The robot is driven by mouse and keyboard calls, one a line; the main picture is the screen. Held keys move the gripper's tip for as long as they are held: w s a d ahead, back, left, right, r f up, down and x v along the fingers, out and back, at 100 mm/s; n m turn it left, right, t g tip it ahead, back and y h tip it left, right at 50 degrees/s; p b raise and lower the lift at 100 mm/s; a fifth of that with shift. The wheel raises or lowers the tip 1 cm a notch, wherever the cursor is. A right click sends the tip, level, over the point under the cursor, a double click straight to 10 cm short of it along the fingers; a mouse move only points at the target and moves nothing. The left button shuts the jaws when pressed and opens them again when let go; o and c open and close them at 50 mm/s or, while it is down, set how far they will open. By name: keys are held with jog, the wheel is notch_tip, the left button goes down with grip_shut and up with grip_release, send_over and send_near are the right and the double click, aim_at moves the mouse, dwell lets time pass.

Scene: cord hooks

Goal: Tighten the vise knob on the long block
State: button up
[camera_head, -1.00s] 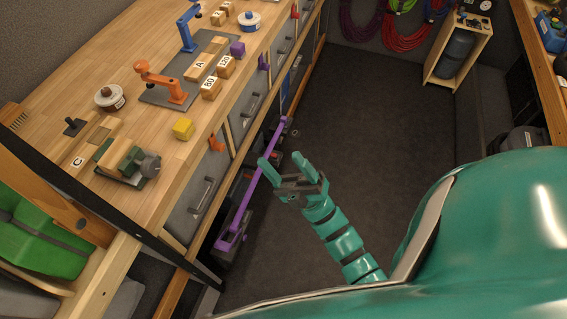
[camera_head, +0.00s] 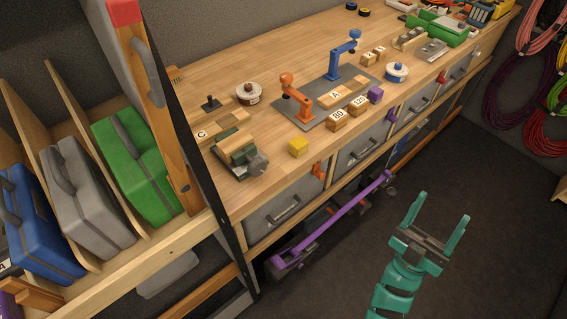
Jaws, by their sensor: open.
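A small vise (camera_head: 225,160) with a dark green base sits near the left front edge of the wooden workbench. A long wooden block (camera_head: 236,144) lies in its jaws; I cannot tell how tightly. The grey round vise knob (camera_head: 258,163) is on the vise's right end, close to the bench's front edge. My teal gripper (camera_head: 441,219) is open and empty. It is over the floor to the right of the bench front, well apart from the vise.
Orange (camera_head: 296,100) and blue (camera_head: 343,60) clamps stand on a grey plate. A purple bar (camera_head: 335,220) runs along the drawers below. A dark post (camera_head: 190,130) rises left of the vise. Open floor lies at right.

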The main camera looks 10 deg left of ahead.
jog(key=w+d+f+m+g+h, duration=0.4)
jog(key=w+d+f+m+g, duration=0.15)
jog(key=d+m+g, duration=0.2)
jog(key=n+g+y, duration=1.2)
jog(key=n+y, duration=0.7)
jog(key=y, duration=0.8)
send_near(260, 170)
jog(key=p+x, duration=0.1)
jog(key=x, duration=0.8)
jog(key=shift+w+a+r, duration=0.1)
jog(key=shift+a, duration=0.05)
jog(key=shift+p+x, duration=0.3)
jog(key=shift+x, duration=0.75)
